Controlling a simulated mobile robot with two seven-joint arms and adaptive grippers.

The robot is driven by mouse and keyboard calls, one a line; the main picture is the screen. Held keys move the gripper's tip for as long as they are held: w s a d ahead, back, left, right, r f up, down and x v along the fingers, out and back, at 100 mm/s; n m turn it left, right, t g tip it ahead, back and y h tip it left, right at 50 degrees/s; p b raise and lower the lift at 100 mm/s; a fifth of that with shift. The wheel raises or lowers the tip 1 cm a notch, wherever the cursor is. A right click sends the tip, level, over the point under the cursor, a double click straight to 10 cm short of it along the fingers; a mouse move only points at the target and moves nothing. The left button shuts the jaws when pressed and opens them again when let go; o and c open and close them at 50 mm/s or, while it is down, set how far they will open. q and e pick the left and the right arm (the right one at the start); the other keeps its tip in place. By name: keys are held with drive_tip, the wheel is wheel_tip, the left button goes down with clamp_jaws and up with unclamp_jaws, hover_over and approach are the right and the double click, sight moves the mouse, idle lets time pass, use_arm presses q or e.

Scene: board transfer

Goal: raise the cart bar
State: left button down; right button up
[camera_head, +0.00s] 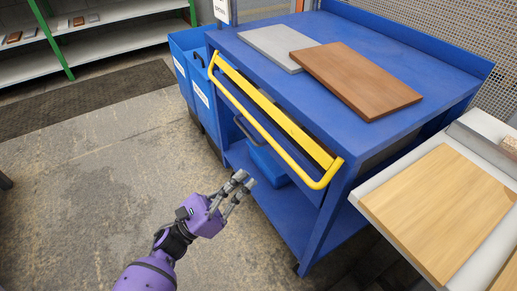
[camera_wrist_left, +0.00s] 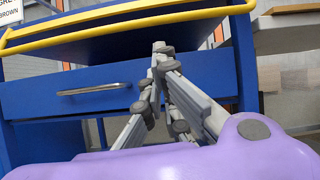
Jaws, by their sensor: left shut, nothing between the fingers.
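The yellow cart bar (camera_head: 268,134) runs along the near side of the blue cart (camera_head: 353,150), on the side facing me. My left gripper (camera_head: 245,181) is shut and empty, below the bar and apart from it, in front of the cart's open lower part. In the left wrist view the yellow bar (camera_wrist_left: 120,22) crosses the top, above the shut fingers (camera_wrist_left: 160,50). A drawer with a grey handle (camera_wrist_left: 94,89) sits below the bar there. My right gripper is in neither view.
A grey board (camera_head: 277,45) and a brown board (camera_head: 355,78) lie on the cart top. Blue bins (camera_head: 193,70) stand at the cart's left. A bench with a light wooden board (camera_head: 440,205) is close at the right. The floor (camera_head: 80,190) at left is clear.

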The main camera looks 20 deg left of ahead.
use_arm(q)
drive_tip(key=w+d+r+m, duration=0.1)
drive_tip(key=w+d+r, duration=0.4)
drive_tip(key=w, duration=0.1)
drive_tip(key=shift+w+d, duration=0.25)
drive_tip(key=shift+d, duration=0.15)
